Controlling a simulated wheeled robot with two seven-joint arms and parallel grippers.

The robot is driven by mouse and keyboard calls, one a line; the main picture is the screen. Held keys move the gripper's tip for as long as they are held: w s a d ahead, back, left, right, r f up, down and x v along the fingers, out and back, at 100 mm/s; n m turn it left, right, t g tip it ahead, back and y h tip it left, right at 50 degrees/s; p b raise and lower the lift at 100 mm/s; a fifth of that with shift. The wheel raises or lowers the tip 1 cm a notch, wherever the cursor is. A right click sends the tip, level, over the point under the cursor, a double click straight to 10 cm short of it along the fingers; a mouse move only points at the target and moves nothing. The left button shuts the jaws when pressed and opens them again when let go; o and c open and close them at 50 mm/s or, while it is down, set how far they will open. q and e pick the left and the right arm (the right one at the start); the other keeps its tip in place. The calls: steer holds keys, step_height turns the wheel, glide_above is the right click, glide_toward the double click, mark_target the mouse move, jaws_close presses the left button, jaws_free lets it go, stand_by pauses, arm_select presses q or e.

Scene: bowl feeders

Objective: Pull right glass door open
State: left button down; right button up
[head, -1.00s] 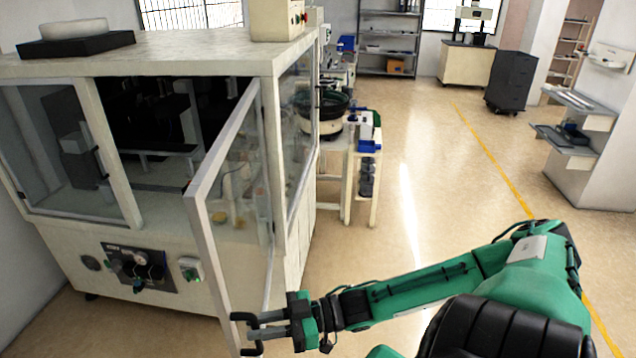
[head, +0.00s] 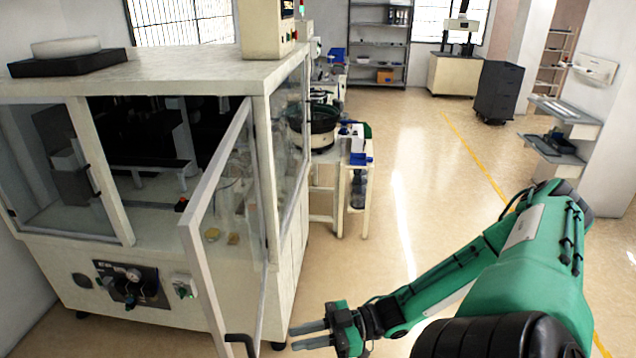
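The right glass door (head: 232,215) of the white machine cabinet stands swung outward toward me, hinged at the cabinet's right front corner. Its dark handle (head: 241,341) shows at the bottom, near the door's free edge. My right gripper (head: 308,336) is to the right of the handle, apart from it and empty, its two fingers spread and pointing left. The left glass door (head: 62,165) looks closed, with a dark handle on its right side. My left gripper is not in view.
A control panel (head: 133,285) with knobs is on the cabinet's lower front. A bowl feeder (head: 313,125) on a stand is behind the cabinet's right side. The floor (head: 400,200) right of the cabinet is clear. A dark drawer cabinet (head: 497,92) stands far back.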

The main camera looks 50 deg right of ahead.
steer(key=shift+p+v, duration=0.5)
steer(key=shift+v, duration=0.9)
